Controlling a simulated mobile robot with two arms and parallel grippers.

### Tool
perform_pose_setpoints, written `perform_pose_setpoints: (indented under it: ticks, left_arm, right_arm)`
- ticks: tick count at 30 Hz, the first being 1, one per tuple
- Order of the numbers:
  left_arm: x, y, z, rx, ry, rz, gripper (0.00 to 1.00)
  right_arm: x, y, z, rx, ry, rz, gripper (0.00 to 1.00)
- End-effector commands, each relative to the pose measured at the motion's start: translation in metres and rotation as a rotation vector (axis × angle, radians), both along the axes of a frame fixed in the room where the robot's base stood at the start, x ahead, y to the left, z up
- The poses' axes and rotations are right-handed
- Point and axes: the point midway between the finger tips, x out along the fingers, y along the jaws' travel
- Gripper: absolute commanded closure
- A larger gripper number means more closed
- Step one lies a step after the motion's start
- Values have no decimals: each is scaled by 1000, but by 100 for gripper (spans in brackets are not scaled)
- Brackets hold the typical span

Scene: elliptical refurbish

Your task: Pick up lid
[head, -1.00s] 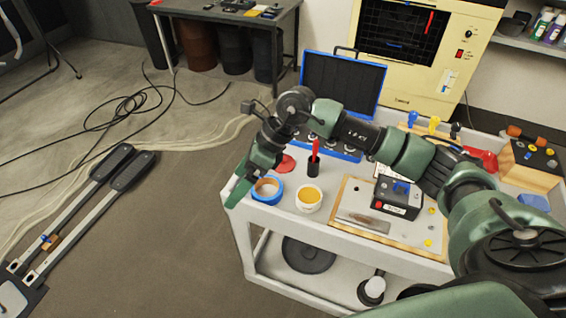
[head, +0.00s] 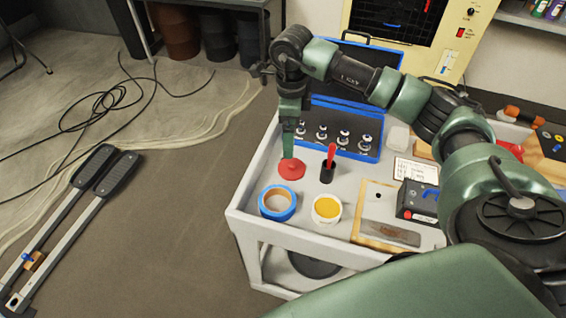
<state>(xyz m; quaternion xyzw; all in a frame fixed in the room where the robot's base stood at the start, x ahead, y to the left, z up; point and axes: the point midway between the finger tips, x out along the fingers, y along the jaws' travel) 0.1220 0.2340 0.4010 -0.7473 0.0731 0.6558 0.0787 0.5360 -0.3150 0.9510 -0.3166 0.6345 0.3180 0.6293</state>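The red round lid (head: 291,170) lies flat on the white cart top (head: 252,190), left of the red-handled tool in its black holder. My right gripper (head: 288,154) points straight down at the lid, its fingertips at or just above the lid's upper edge. The fingers overlap in this view, so I cannot tell how far apart they are or whether they touch the lid. My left gripper is out of view.
A blue tape roll (head: 277,203) and a white tub of yellow stuff (head: 327,209) stand in front of the lid. The red-handled tool (head: 330,158) stands to its right. An open blue case (head: 338,142) lies behind. The cart's left edge is close.

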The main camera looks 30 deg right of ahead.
Motion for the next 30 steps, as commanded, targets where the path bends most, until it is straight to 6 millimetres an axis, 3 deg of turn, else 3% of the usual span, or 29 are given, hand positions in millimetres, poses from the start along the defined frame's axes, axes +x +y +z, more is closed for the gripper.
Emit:
perform_pose_setpoints:
  ticks: [1, 7, 12, 21, 30]
  left_arm:
    - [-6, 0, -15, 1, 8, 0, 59]
    - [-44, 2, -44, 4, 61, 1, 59]
    - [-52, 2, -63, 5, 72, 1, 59]
    - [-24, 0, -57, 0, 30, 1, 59]
    - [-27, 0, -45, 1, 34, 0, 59]
  right_arm:
    - [0, 0, -14, 0, 0, 0, 0]
    - [0, 0, -41, 1, -1, 0, 0]
    - [0, 1, -60, 2, -1, 0, 0]
    - [-1, 0, -82, 2, 2, 0, 0]
    - [-2, -6, -123, 2, 2, -1, 0]
